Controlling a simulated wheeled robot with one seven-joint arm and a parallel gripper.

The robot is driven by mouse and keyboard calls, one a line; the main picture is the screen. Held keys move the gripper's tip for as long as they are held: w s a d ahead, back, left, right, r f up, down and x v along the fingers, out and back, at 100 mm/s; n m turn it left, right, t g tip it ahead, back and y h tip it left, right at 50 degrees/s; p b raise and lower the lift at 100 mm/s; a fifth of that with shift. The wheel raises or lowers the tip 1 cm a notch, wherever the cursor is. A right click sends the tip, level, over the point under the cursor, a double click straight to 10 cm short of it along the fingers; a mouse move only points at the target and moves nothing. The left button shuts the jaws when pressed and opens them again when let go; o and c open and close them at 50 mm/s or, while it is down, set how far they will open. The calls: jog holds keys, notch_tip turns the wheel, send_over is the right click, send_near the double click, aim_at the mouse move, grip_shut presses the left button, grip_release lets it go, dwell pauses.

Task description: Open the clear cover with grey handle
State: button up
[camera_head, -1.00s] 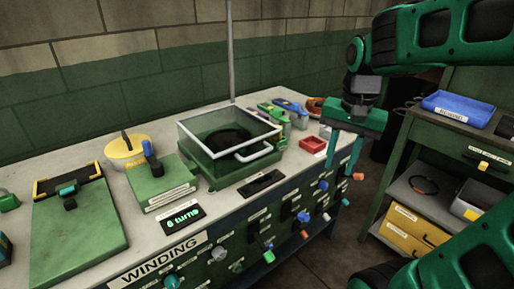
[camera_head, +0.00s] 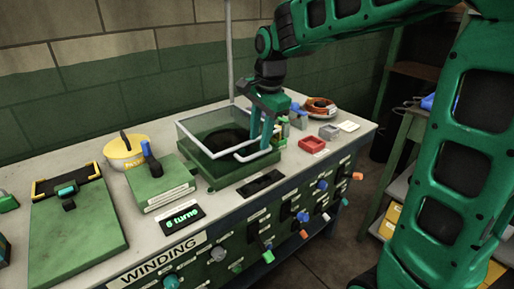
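The clear cover (camera_head: 200,134) is a see-through box lid with a pale rim. It sits closed on a green machine base (camera_head: 212,174) on the bench, over a dark round opening. Its grey handle (camera_head: 243,158) is a bar along the front right side. My gripper (camera_head: 261,146) points down at the right end of the handle, with its fingertips close to the bar. The two fingers look apart, with a gap between them. Whether they touch the handle I cannot tell, and the fingers hide part of the cover's right side.
A green box with a blue lever (camera_head: 152,160) and a yellow round container (camera_head: 125,150) stand left of the cover. A red tray (camera_head: 312,145) lies to the right. A thin upright pole (camera_head: 229,55) rises behind the cover. Knobs line the bench front.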

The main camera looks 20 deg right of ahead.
aim_at(258, 154)
jog(key=shift+w+a+f, duration=0.1)
jog(key=shift+w+f, duration=0.1)
jog(key=shift+f, duration=0.95)
jog(key=shift+w+a+f, duration=0.1)
jog(key=shift+w+f, duration=0.1)
jog(key=shift+f, duration=0.95)
grip_shut()
